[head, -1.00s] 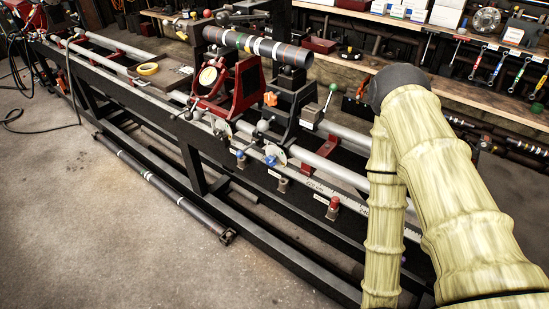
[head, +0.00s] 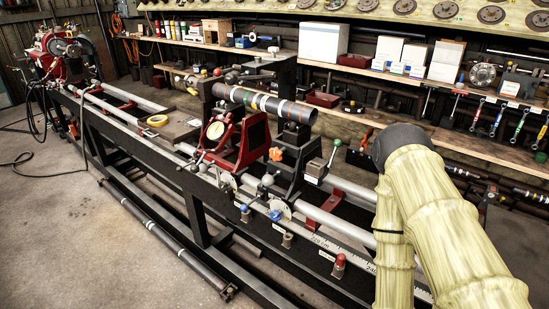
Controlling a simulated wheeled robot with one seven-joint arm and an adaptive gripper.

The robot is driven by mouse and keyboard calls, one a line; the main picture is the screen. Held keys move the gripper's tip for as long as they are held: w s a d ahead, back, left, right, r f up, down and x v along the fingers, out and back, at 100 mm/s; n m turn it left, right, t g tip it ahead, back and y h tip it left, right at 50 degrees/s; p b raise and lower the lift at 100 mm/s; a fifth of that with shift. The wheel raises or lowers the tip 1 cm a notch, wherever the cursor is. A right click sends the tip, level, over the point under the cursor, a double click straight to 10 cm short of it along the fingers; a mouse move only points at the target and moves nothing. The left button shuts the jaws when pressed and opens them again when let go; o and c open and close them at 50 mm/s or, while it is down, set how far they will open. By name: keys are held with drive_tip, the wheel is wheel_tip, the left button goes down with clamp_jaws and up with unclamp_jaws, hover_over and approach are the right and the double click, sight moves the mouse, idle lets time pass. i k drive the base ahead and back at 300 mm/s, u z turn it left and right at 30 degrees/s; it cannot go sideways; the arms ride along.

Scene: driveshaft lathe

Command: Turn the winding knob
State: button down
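The driveshaft lathe (head: 240,225) runs from the far left to the near right. A dark shaft tube (head: 265,104) with coloured bands lies across its supports. Several knobs show, and I cannot tell which is the winding knob. An orange star-shaped knob (head: 276,154) sits on the dark upright. A blue knob (head: 274,215) is on the lathe's front side, and a red knob (head: 339,262) is further right. A red stand with a round dial (head: 216,131) is left of the orange knob. My arm, in a yellowish sleeve, rises at the right. My gripper is not visible.
A roll of yellow tape (head: 157,120) lies on a plate on the lathe. A shelf (head: 470,140) with boxes and hanging wrenches stands behind. A banded shaft (head: 165,235) lies low along the frame. The concrete floor (head: 100,255) at front left is open.

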sight(276, 153)
drive_tip(key=z, duration=0.05)
drive_tip(key=k, duration=0.45)
drive_tip(key=u, duration=1.3)
drive_tip(key=i, duration=0.15)
drive_tip(key=z, duration=0.25)
